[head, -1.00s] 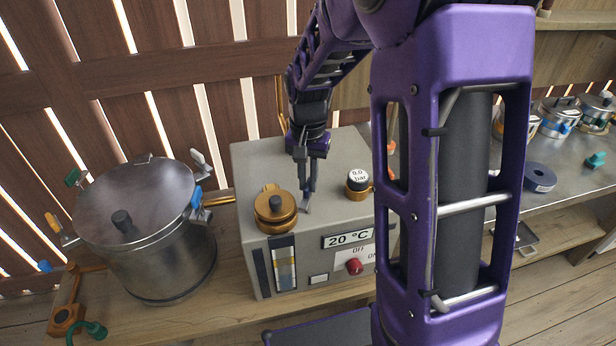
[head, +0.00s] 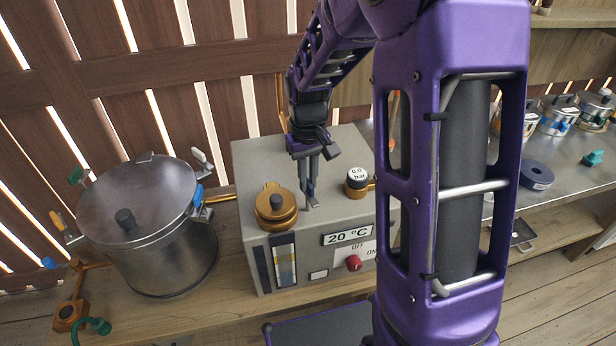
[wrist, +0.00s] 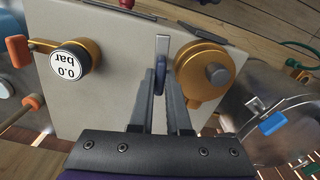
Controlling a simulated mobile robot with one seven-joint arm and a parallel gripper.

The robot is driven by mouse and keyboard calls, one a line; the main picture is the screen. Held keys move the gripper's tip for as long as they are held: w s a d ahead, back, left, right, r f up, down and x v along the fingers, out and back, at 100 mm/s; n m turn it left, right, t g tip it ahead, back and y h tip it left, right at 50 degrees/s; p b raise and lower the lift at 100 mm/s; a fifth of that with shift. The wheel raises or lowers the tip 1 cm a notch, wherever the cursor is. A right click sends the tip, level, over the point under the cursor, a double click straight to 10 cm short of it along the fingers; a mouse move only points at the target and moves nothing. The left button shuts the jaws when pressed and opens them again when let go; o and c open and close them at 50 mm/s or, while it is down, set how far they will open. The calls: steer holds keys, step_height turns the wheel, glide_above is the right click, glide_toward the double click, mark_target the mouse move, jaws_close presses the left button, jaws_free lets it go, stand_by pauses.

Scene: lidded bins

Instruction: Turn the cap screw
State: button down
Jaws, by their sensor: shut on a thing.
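The round brass cap (head: 276,207) with a dark knob sits on the front left of the grey box's top. It also shows in the wrist view (wrist: 205,72). My gripper (head: 311,197) points down just right of this cap. In the wrist view my gripper (wrist: 160,88) is shut on a small upright piece, blue at the fingers with a flat grey end (wrist: 162,46), that looks like the cap screw. The fingers hide its lower part, and I cannot tell how it joins the cap.
A brass-based gauge reading 0.0 bar (head: 357,178) stands right of my gripper. The grey box (head: 262,160) has a 20 °C display (head: 347,236) and a red knob (head: 354,263) in front. A large lidded metal pot (head: 165,245) stands at left. Several small pots stand far right.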

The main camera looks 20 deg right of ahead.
stand_by(0.5)
steer(key=c, duration=0.9)
jaws_free()
steer(key=shift+r, duration=0.1)
step_height(320, 180, up, 17)
steer(key=shift+r+p, duration=0.15)
steer(key=shift+p, duration=0.6)
